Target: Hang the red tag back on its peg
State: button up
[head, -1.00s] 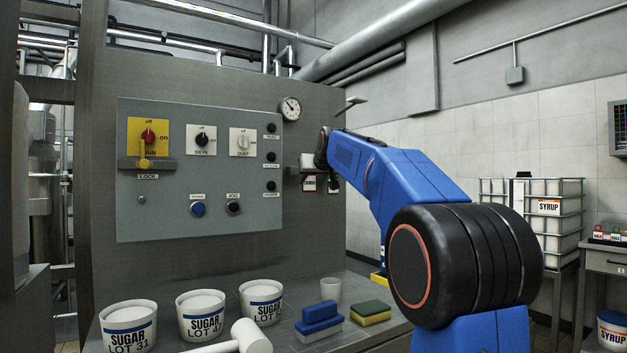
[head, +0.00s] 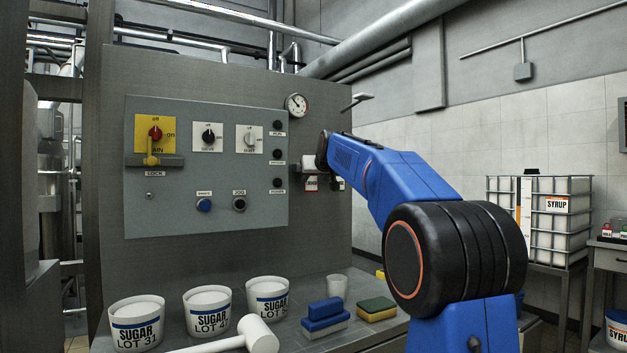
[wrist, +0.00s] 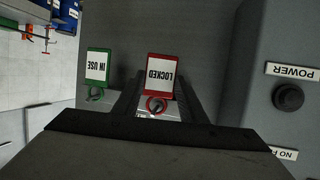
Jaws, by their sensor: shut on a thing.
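The red tag (wrist: 160,75), with a white face reading LOCKED, shows upside down in the wrist view. My gripper (wrist: 159,97) is shut on it, one dark finger on either side. Its red ring (wrist: 157,104) lies in front of a pale grey bracket; I cannot tell whether it is around a peg.
The control panel (head: 207,226) with knobs and buttons is left of my arm. In the wrist view its side and POWER button (wrist: 288,97) are close on the right. Sugar tubs (head: 207,312), a mallet (head: 257,334) and sponges (head: 325,314) stand on the counter below.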

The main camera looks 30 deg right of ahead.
dwell(0.4)
jog(key=o, duration=1.1)
jog(key=shift+s, duration=0.1)
jog(key=v, duration=1.7)
jog(key=s+a+f+g+y, duration=0.1)
jog(key=s+a+f, duration=0.4)
jog(key=f, duration=0.4)
jog(key=s+a+f+n+g+y, duration=0.1)
jog(key=s+a+f+g, duration=0.15)
jog(key=s+f, duration=0.55)
jog(key=s+a+f+g, duration=0.1)
jog(key=s+a+f, duration=0.35)
jog(key=f, duration=0.55)
jog(key=s+a+f+g, duration=0.2)
jog(key=s+a+f, duration=0.1)
jog(key=s+f, duration=0.7)
jog(key=s+a+f+n+g+y, duration=0.1)
jog(key=s+a+f+g, duration=0.1)
jog(key=s+f, duration=0.9)
notch_tip(320, 180, down, 6)
jog(key=shift+a+n, duration=0.3)
jog(key=shift+a, duration=0.1)
jog(key=shift+s, duration=0.15)
